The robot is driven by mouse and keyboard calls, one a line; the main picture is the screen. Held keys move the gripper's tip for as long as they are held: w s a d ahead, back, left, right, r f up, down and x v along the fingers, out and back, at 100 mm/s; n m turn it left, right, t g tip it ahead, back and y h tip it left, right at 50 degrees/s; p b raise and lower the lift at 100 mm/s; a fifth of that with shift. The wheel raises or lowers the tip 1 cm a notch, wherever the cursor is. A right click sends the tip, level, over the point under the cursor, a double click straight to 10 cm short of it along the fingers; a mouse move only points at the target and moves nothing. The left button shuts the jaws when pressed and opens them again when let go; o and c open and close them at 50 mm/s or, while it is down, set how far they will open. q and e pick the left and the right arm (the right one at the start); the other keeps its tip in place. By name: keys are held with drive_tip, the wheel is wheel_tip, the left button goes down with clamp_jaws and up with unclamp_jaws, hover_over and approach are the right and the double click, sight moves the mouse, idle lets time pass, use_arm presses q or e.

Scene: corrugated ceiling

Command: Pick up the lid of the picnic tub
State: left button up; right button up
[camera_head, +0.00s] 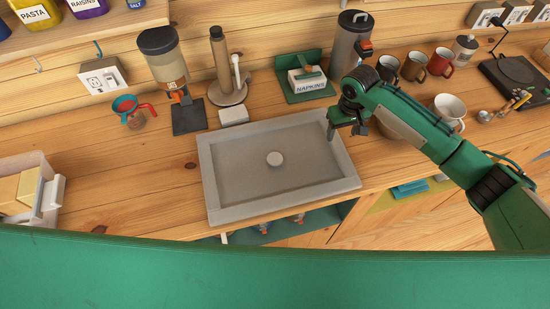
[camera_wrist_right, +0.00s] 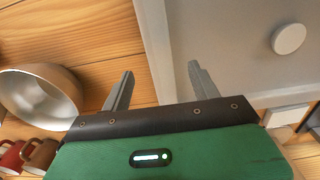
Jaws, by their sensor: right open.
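I cannot make out a picnic tub or its lid for certain in either view. A white open container (camera_head: 50,205) with yellow blocks in it stands at the left edge of the head view; I cannot tell whether it is the tub. My right gripper (camera_head: 347,132) is open and empty above the right rim of the grey sink. In the right wrist view its two fingers (camera_wrist_right: 160,72) are spread over the wooden counter and sink edge, with nothing between them. My left gripper is not in view.
The grey sink (camera_head: 245,180) is empty but for its round drain (camera_head: 274,158). A metal bowl (camera_wrist_right: 38,100) stands close beside the right gripper.

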sight(338, 144)
drive_tip(key=shift+f, duration=0.35)
drive_tip(key=shift+w+f+p, duration=0.1)
drive_tip(key=shift+f+p, duration=0.4)
drive_tip(key=f, duration=0.1)
drive_tip(key=f+p, duration=0.1)
drive_tip(key=f, duration=0.1)
drive_tip(key=shift+w+f+p, duration=0.15)
drive_tip(key=shift+w+p, duration=0.1)
drive_tip(key=shift+p, duration=0.05)
drive_tip(key=shift+f, duration=0.6)
drive_tip(key=c, duration=1.2)
drive_tip(key=shift+r, duration=0.15)
